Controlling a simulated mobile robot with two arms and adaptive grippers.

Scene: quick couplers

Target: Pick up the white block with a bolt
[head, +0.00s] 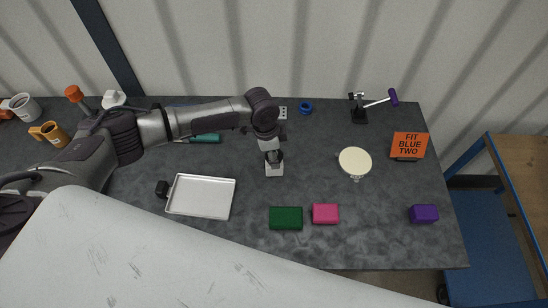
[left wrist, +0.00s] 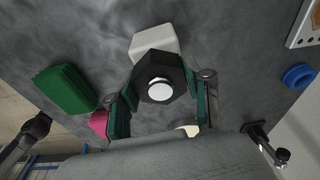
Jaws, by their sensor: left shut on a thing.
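The white block (head: 274,170) is under my left gripper (head: 271,154) in the middle of the dark table. In the left wrist view, the white block (left wrist: 154,38) carries a black hexagonal bolt (left wrist: 160,78) with a round white centre. The fingers of my left gripper (left wrist: 163,97) lie on either side of the bolt and are shut on it. I cannot tell whether the block still touches the table. My right gripper is in neither view.
A silver tray (head: 201,213) lies left of the block. Green (head: 286,218), pink (head: 326,213) and purple (head: 424,213) blocks are near the front. A cream disc (head: 355,161), an orange sign (head: 408,144) and a clamp with a purple handle (head: 393,97) stand right. A blue ring (head: 305,107) lies behind.

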